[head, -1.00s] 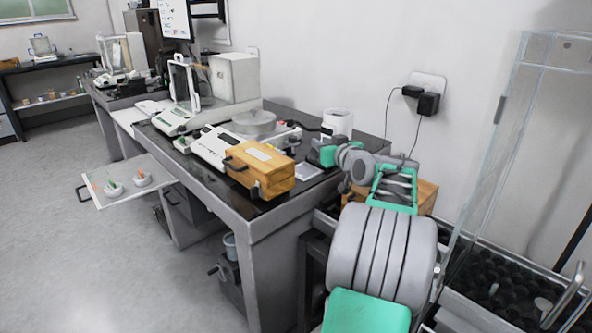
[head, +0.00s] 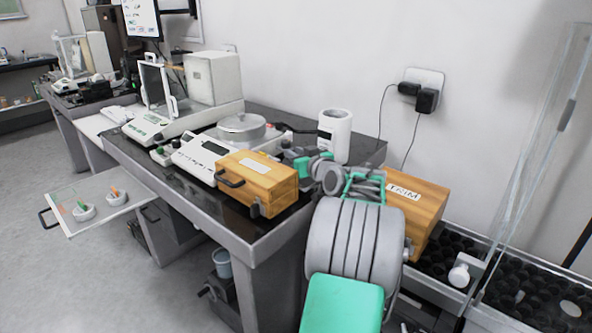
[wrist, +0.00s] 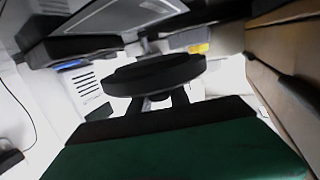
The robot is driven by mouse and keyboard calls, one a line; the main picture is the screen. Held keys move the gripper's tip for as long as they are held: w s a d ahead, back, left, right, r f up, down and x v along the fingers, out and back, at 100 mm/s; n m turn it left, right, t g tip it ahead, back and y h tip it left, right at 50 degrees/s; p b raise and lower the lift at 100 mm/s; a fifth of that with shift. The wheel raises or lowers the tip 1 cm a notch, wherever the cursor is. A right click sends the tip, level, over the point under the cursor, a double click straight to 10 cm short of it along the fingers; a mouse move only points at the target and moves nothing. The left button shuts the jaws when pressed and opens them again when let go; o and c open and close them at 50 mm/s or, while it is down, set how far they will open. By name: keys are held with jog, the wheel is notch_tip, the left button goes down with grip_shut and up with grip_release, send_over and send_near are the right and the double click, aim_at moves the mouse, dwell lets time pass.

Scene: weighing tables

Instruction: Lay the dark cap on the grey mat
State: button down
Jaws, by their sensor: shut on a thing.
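The dark cap (wrist: 155,75) is a flat black disc with a short stem. In the wrist view it is held in front of my gripper (wrist: 158,100), whose dark fingers close on the stem. In the head view my gripper is small and mostly hidden by my own arm, just right of the wooden box on the dark tabletop. The cap cannot be made out there. I cannot make out the grey mat in either current view; my arm covers part of the tabletop.
A wooden box with a handle (head: 257,180) stands at the table's front edge. Behind are a white balance (head: 200,152), a round metal pan (head: 241,128) and a white canister (head: 335,132). A wooden TRIM box (head: 418,200) stands right of my arm. An open drawer (head: 120,210) juts out left.

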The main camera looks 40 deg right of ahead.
jog(key=shift+f+b, duration=0.45)
jog(key=shift+f, duration=1.7)
jog(key=c, duration=1.2)
grip_release()
jog(key=shift+c, duration=0.2)
jog(key=shift+r, duration=0.15)
jog(key=shift+s+r, duration=0.1)
jog(key=shift+s, duration=0.15)
jog(key=p+v, duration=0.1)
jog(key=v, duration=1)
jog(key=shift+s+a, duration=0.15)
jog(key=shift+s, duration=0.1)
